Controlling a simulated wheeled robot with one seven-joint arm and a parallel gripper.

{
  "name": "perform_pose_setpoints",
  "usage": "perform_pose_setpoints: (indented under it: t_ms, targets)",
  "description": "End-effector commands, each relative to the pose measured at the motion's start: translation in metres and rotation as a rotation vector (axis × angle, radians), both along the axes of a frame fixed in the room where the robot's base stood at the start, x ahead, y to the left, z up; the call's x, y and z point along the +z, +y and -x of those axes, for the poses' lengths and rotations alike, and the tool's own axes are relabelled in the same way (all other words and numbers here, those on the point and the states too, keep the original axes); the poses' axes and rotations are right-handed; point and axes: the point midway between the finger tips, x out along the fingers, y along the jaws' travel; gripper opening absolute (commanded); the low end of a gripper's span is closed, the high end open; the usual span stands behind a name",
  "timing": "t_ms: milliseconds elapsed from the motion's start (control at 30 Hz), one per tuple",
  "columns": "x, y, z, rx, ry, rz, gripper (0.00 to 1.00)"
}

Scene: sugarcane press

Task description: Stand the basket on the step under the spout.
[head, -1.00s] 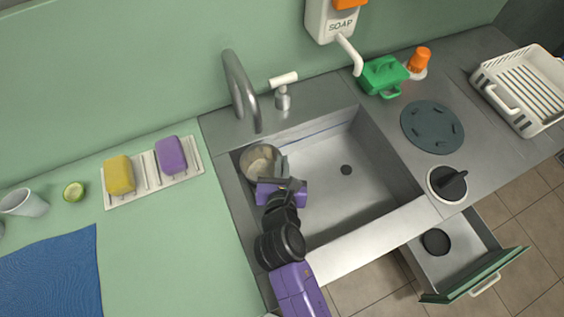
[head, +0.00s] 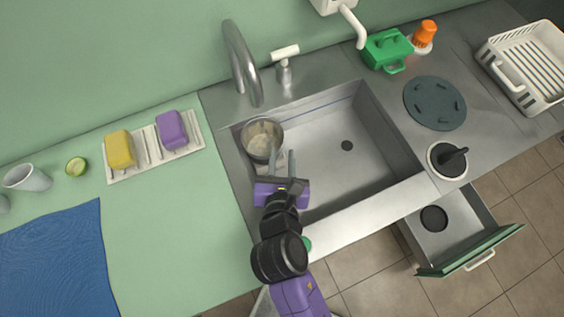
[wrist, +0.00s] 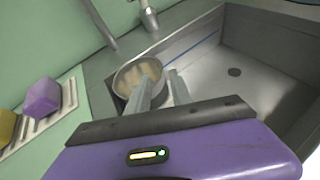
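The basket (head: 262,141), a round grey metal vessel with pale patches inside, stands upright in the sink's back left corner; it also shows in the wrist view (wrist: 137,74). It sits on a pale step (head: 268,169), largely hidden by the basket and my gripper. The curved spout (head: 243,66) ends above and slightly behind the basket in the head view. My gripper (head: 280,158) is open, with a gap between its fingers. The fingers point at the basket's near side and overlap it in the wrist view (wrist: 160,86); whether they touch is unclear.
The sink floor (head: 345,175) to the right is empty. A tap lever (head: 285,70) stands behind the sink. A rack with yellow and purple sponges (head: 152,147) lies left. An open drawer (head: 450,228) juts out at the front right.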

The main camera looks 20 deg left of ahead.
Motion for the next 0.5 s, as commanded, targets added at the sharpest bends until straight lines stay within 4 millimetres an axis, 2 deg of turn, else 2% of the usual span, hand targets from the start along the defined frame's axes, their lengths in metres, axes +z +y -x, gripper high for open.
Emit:
perform_pose_setpoints:
  t_ms: [33,200,500]
  targets:
    - [0.004,-0.004,0.009,0.002,0.001,0.000,0.26]
    - [0.014,-0.012,0.028,0.000,0.000,0.000,0.26]
    - [0.019,-0.016,0.037,0.000,0.000,-0.001,0.26]
